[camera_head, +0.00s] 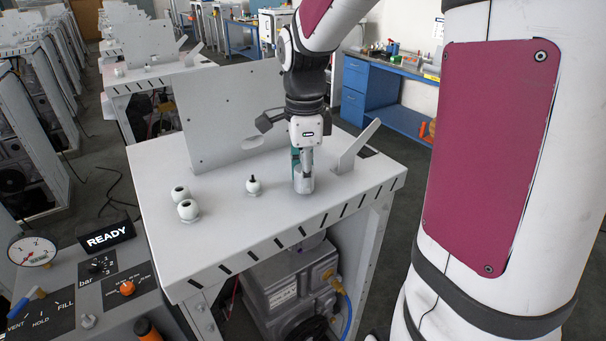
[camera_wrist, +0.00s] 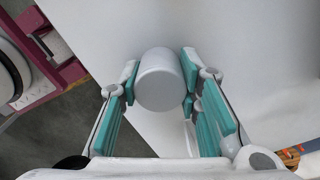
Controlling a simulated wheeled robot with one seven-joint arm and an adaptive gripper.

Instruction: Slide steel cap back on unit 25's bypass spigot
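The steel cap (camera_head: 304,184) is a plain grey cylinder at the front middle of the white unit's top (camera_head: 235,225). My gripper (camera_head: 303,168) points down from above and is shut on the cap. In the wrist view the cap (camera_wrist: 160,80) sits between the two teal finger pads of my gripper (camera_wrist: 159,82), both against its sides. The cap's lower end is close to the top surface; I cannot tell whether it touches it or covers a spigot. No bypass spigot can be made out beneath it, and no number 25 is readable.
Two white round fittings (camera_head: 188,210) stand at the left of the top, and a smaller one with a black tip (camera_head: 253,185) stands left of the cap. An upright plate (camera_head: 225,115) is behind, a slanted bracket (camera_head: 355,147) right. A control panel with a READY sign (camera_head: 108,237) is front left.

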